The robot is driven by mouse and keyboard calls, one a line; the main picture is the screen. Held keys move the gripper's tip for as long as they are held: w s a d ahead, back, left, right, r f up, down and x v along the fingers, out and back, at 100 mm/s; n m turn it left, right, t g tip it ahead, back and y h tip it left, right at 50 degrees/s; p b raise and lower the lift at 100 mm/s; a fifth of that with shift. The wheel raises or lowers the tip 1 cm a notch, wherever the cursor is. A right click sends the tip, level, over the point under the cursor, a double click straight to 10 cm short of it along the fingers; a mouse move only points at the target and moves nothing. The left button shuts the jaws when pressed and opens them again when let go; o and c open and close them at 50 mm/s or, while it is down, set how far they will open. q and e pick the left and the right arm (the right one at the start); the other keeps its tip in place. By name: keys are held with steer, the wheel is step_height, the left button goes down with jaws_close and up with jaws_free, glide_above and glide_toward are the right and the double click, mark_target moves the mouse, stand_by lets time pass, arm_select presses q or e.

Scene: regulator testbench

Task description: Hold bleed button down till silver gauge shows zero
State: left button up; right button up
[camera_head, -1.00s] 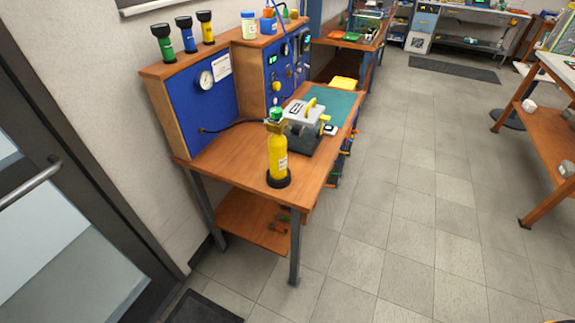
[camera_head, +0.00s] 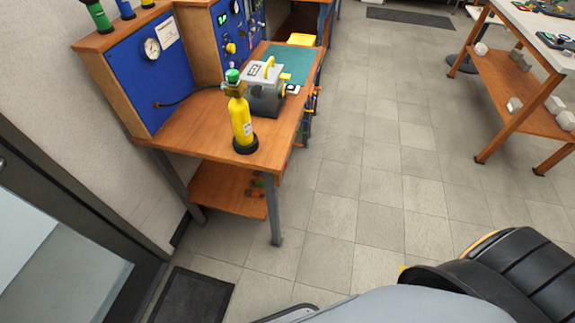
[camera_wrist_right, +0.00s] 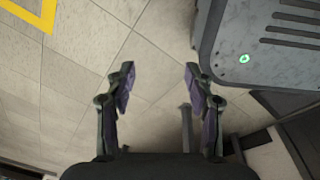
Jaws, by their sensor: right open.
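A white round gauge (camera_head: 152,47) with a light rim is set in the blue back panel of the wooden workbench (camera_head: 190,133); its reading is too small to tell. A second gauge (camera_head: 236,7) sits on the further blue panel. A yellow knob (camera_head: 230,48) shows below it. I cannot make out which part is the bleed button. A yellow cylinder (camera_head: 242,122) with a green top stands upright on the bench front. My right gripper (camera_wrist_right: 158,78) is open and empty above the tiled floor, away from the bench. My left gripper is not in view.
A grey case (camera_head: 265,98) with a yellow handle sits behind the cylinder. A glass door (camera_head: 60,240) is at left. Floor tiles (camera_head: 340,190) are clear between the bench and the right-hand table (camera_head: 515,85). A grey box with a green light (camera_wrist_right: 244,58) is near my right gripper.

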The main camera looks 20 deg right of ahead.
jaws_close()
stand_by(1.3)
